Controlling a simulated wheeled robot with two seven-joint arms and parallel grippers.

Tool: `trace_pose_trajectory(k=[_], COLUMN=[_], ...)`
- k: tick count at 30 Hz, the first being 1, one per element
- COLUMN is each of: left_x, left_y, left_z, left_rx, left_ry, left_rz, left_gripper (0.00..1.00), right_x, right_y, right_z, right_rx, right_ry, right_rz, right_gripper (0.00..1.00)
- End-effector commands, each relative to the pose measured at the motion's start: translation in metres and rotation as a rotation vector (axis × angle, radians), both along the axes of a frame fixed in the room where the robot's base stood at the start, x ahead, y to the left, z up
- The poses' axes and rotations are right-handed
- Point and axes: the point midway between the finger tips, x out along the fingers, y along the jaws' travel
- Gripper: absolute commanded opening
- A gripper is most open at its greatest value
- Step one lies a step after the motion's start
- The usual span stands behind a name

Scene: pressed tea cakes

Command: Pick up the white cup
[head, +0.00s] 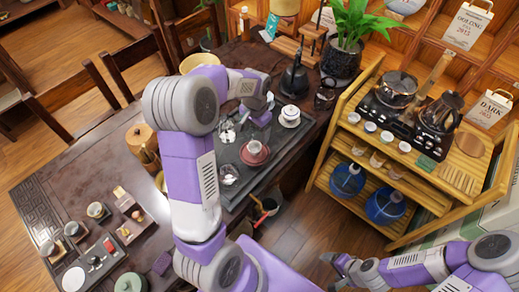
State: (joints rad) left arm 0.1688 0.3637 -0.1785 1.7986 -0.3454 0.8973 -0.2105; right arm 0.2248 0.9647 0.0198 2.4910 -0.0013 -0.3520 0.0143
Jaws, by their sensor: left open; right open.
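A white lidded cup (290,117) stands on a white saucer on the dark tea tray (262,182), near its far right corner. Several small white cups (370,127) stand in a row on the top of the wooden shelf cart. My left gripper (260,118) is open above the tray, just left of the lidded cup and apart from it. Its fingertips are small and partly unclear. My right gripper (337,270) is open and low at the bottom, over the floor and away from the cups.
A reddish bowl (255,153) and clear glass vessels (228,175) share the tray. A potted plant (345,55) and a dark vessel (294,80) stand behind it. The wooden cart (336,167) with kettles is to the right. Small tea wares crowd the table's front left.

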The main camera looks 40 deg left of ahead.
Motion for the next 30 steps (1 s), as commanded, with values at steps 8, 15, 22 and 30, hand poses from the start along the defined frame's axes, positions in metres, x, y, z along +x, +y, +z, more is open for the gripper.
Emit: trace_pose_trajectory(k=[8,15,22,30], left_x=[0.0,0.0,-0.003,-0.003], left_y=[0.0,0.0,0.006,0.008], left_z=[-0.035,-0.057,-0.081,-0.109], left_rx=[-0.001,-0.001,-0.002,-0.001], left_ry=[0.0,0.001,0.002,-0.001], left_rz=[0.0,0.0,0.001,0.0], left_gripper=[0.77,0.77,0.77,0.77], right_x=[0.0,0.0,0.0,0.0], right_y=[0.0,0.0,0.0,0.0], right_z=[-0.034,-0.039,-0.047,-0.054], right_rx=[0.0,0.0,0.0,0.0], right_ry=[0.0,-0.001,-0.001,-0.001], right_rz=[0.0,0.0,0.0,0.0], right_gripper=[0.8,0.8,0.8,0.8])
